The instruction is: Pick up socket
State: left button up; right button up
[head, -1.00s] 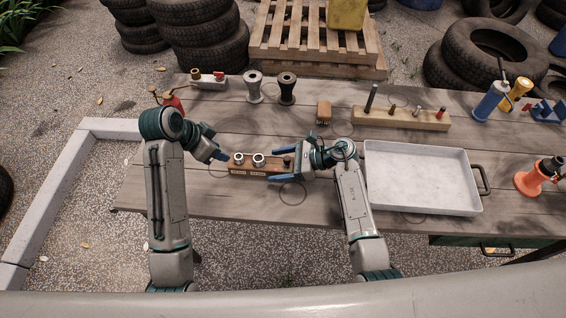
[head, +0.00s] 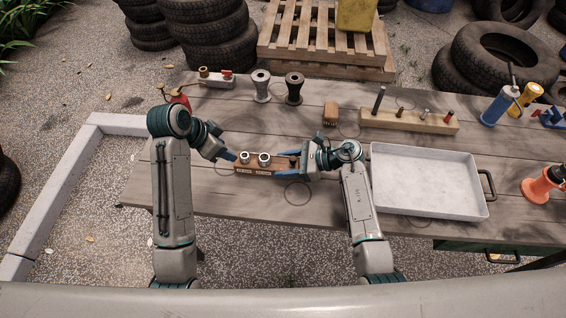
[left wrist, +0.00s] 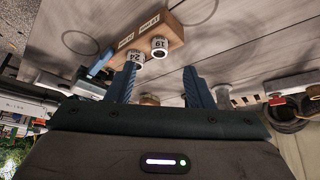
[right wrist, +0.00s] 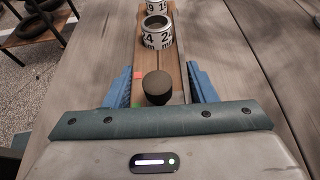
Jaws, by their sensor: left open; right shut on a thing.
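A brown wooden rack (head: 262,170) lies on the table and holds two silver ring-shaped sockets upright. Socket 19 (head: 244,157) stands on the left and socket 24 (head: 264,159) to its right; they also show in the left wrist view as 19 (left wrist: 159,46) and 24 (left wrist: 136,59). My right gripper (head: 286,162) is shut on the rack's right end, one finger on each long side. A dark round knob (right wrist: 157,88) stands between those fingers in the right wrist view. My left gripper (head: 226,152) is open and empty beside the rack's left end.
A grey tray (head: 430,205) lies right of my right arm. A peg block (head: 410,121), a small brown block (head: 331,114) and two spools (head: 261,87) stand behind. An orange item (head: 542,184) stands far right. Bare table lies in front of the rack.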

aim_at(243, 159)
pick_arm(q)
jog(key=s+f+n+t, duration=0.3)
jog(key=s+n+t, duration=0.4)
jog(key=s+t, duration=0.25)
jog(key=x, duration=0.7)
jog(key=shift+w+a+r, duration=0.1)
jog(key=shift+w, duration=0.05)
jog(key=shift+f+x, duration=0.15)
jog(key=shift+x, duration=1.2)
jog(key=shift+f+x, duration=0.15)
jog(key=shift+x, duration=1.25)
grip_shut()
